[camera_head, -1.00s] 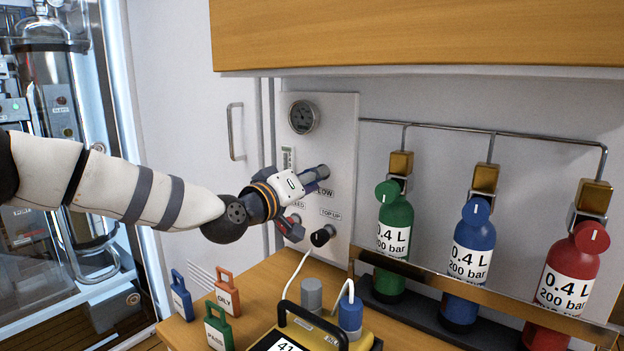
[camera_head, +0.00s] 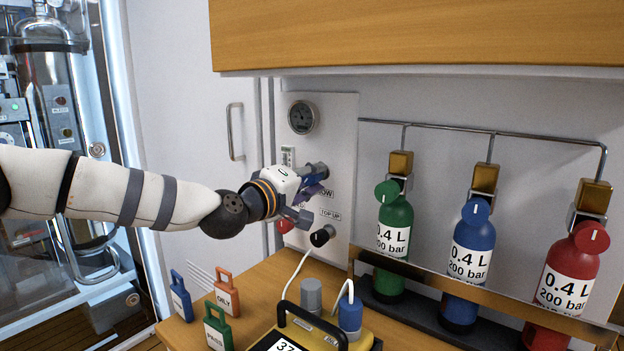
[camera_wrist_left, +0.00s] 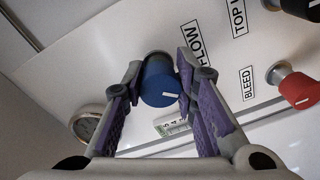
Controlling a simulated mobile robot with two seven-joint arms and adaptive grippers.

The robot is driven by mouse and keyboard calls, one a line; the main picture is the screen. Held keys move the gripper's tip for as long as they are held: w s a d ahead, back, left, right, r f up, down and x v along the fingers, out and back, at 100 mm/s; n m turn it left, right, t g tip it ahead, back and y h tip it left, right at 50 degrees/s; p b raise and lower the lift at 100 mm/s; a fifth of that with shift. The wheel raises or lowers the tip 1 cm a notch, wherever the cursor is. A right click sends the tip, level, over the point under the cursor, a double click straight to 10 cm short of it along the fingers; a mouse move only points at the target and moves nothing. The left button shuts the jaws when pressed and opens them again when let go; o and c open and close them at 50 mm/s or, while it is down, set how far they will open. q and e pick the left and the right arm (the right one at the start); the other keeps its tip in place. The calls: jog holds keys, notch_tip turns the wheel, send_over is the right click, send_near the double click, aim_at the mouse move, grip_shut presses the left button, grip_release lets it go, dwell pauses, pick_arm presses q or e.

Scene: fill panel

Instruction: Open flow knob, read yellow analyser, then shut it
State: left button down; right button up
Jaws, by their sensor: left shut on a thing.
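The blue flow knob (camera_wrist_left: 159,82), with a white line on its face, sits on the panel by the FLOW label in the left wrist view. My left gripper (camera_wrist_left: 160,88) has a finger on each side of it and is shut on it. In the head view my left gripper (camera_head: 312,184) is at the panel (camera_head: 340,130) and covers most of the knob. The yellow analyser (camera_head: 362,338) is at the bottom edge of the head view, partly cut off; its display (camera_head: 285,346) seems to read 37. My right gripper is not in view.
A black TOP UP knob (camera_head: 321,236) and a red BLEED knob (camera_wrist_left: 298,90) are close to the gripper. A gauge (camera_head: 303,117) is above. Green, blue and red bottles stand right. Several coloured tags (camera_head: 217,328) stand on the bench.

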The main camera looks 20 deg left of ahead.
pick_arm(q)
jog(key=shift+n, duration=0.6)
jog(key=c, duration=1.3)
grip_release()
jog(key=shift+s, duration=0.1)
jog(key=v, duration=1.2)
